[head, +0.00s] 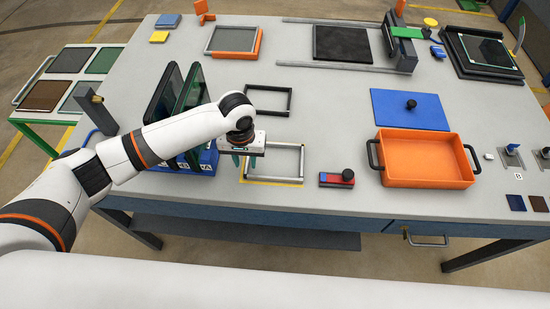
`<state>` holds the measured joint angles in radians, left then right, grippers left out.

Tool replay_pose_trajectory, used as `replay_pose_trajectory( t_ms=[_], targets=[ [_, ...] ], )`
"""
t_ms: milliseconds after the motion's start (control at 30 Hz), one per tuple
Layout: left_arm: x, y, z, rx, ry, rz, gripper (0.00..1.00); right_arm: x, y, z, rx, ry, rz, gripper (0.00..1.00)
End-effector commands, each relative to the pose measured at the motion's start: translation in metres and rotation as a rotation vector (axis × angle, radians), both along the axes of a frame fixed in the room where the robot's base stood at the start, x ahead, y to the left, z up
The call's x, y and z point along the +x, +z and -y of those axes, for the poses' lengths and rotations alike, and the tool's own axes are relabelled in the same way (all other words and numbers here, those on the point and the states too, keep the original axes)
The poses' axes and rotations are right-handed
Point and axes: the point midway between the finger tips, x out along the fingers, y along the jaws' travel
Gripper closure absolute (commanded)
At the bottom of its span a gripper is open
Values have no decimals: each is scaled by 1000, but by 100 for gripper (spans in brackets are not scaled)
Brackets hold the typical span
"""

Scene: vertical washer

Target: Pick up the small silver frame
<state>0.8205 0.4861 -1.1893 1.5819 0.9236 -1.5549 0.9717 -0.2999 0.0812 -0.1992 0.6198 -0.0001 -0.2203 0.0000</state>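The small silver frame (302,162) lies flat on the table inside a yellow outline, in front of a black frame. My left gripper (242,162) points down at the left side of the silver frame. A teal finger shows just left of that side; the gap between the fingers and any contact are too small to make out. The gripper's body hides the frame's back left corner. My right gripper is not in the view.
A black frame (289,101) lies just behind. Dark panels (190,92) stand upright in a blue rack (207,158) to the left. The table's front edge is close.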

Motion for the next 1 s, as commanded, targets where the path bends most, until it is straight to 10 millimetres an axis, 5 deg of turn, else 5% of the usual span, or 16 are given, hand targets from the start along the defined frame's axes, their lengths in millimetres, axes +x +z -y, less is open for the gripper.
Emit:
replay_pose_trajectory(
  t_ms=[200, 433, 633, 1000],
  targets=[
    [0, -23, 0, 1, 1, 0, 67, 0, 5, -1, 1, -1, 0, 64],
    [0, -25, 0, 0, 0, 1, 67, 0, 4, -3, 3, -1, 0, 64],
    [0, -25, 0, 0, 0, 1, 100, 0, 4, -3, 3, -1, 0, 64],
    [0, -21, 0, -1, 0, 3, 100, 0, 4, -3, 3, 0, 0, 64]
  ],
)
